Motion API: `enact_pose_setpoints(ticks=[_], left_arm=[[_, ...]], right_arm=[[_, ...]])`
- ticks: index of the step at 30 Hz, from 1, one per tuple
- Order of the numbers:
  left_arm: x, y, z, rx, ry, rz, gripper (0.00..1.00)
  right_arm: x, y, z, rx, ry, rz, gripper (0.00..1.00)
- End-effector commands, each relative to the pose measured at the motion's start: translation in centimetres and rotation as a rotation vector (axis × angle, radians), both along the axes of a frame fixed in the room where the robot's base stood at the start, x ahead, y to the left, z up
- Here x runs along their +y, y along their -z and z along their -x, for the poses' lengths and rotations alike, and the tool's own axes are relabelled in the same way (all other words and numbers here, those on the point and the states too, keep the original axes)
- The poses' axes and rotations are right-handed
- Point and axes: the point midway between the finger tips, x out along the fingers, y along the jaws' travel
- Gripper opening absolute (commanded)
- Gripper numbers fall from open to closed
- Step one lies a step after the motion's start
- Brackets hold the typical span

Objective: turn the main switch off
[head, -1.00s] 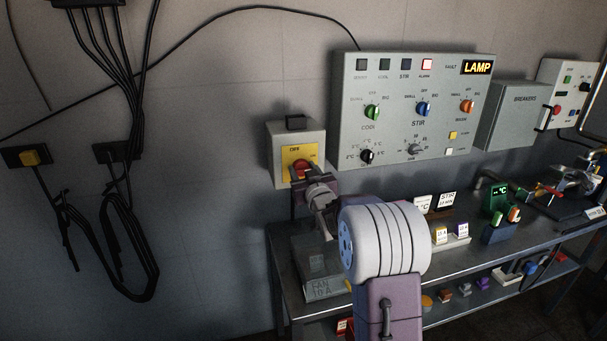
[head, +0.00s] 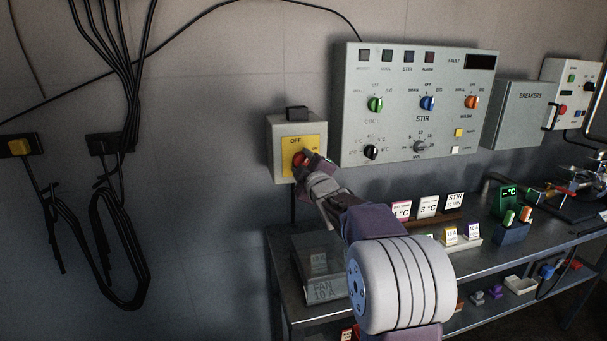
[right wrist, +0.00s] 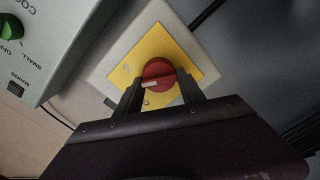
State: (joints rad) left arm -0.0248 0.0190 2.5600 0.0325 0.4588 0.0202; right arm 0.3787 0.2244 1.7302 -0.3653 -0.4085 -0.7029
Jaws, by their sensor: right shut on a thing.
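The main switch is a red rotary knob (right wrist: 157,74) on a yellow plate (right wrist: 182,55), on the front of a grey box (head: 285,172). The plate reads OFF at its upper left in the head view. My right gripper (head: 305,170) reaches it from the lower right, and its jaws are shut on the red knob. In the right wrist view the two fingers of the gripper (right wrist: 160,92) stand on either side of the knob, whose white mark points left. In the head view the gripper hides part of the knob and plate. My left gripper is not in view.
A grey control panel (head: 400,135) with coloured knobs is right of the switch; its fault display (head: 481,62) is dark. A breakers box (head: 518,112) is further right. A bench (head: 480,262) with cards and small items stands below. Cables (head: 100,210) hang at left.

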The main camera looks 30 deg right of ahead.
Motion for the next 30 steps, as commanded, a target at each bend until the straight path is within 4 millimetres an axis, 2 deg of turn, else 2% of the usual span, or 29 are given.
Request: enact_pose_setpoints(ticks=[1, 3, 12, 21, 30], left_arm=[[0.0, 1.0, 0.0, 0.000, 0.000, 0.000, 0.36], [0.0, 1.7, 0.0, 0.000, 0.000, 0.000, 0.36], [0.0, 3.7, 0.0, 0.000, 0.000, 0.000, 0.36], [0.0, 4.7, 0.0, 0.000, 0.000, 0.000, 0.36], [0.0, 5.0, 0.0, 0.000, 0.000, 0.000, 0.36]], right_arm=[[0.0, 0.5, 0.0, 0.009, 0.000, 0.043, 0.05], [0.0, 0.5, 0.0, 0.023, 0.000, 0.106, 0.05], [0.1, 0.5, 0.0, 0.080, 0.001, 0.337, 0.05], [0.1, 0.4, 0.0, 0.116, 0.000, 0.478, 0.05], [0.1, 0.3, 0.0, 0.128, 0.000, 0.529, 0.05]])
